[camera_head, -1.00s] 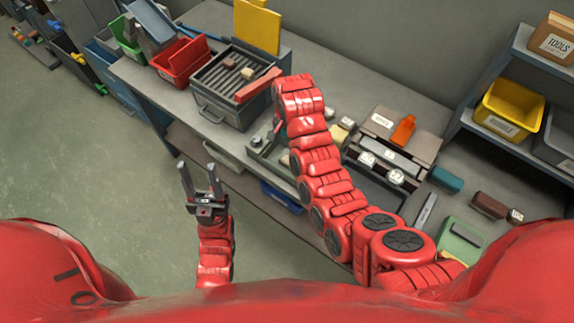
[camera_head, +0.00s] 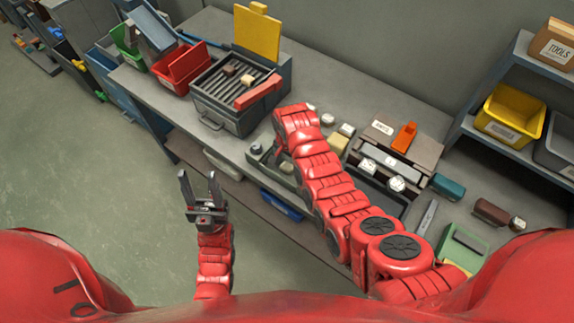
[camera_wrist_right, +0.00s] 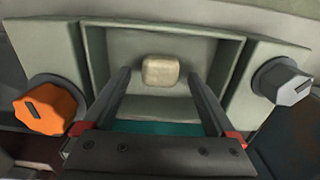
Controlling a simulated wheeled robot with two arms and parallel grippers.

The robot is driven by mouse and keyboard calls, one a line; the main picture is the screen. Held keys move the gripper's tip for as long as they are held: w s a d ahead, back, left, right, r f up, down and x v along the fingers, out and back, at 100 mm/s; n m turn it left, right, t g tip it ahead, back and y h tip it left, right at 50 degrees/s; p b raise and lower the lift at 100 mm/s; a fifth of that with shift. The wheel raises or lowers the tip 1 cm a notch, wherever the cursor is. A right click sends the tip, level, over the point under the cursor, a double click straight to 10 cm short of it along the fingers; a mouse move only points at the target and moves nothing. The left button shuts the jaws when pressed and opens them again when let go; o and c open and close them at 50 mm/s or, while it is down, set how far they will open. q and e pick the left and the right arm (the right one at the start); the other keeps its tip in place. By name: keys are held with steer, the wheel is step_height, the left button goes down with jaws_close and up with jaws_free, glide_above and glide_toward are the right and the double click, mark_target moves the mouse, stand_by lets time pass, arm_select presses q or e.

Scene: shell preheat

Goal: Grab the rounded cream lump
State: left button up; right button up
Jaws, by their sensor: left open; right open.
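A rounded cream lump (camera_wrist_right: 160,71) lies in a grey-green recessed tray (camera_wrist_right: 97,57) in the right wrist view. My right gripper (camera_wrist_right: 163,72) is open, its two fingers reaching toward the lump from either side of the picture, with space between them and the lump. I cannot tell its height above the lump. In the head view my red right arm hides the right gripper. The tray (camera_head: 262,157) shows partly beside that arm. My left gripper (camera_head: 200,176) is open and empty, over the floor in front of the bench.
An orange knob (camera_wrist_right: 46,105) and a grey knob (camera_wrist_right: 283,81) flank the recess. A ribbed grill box (camera_head: 216,105) with small blocks and a red bar stands behind left. A labelled unit (camera_head: 405,150) stands right of my arm.

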steer(key=shift+f, duration=0.15)
jaws_close()
stand_by(0.4)
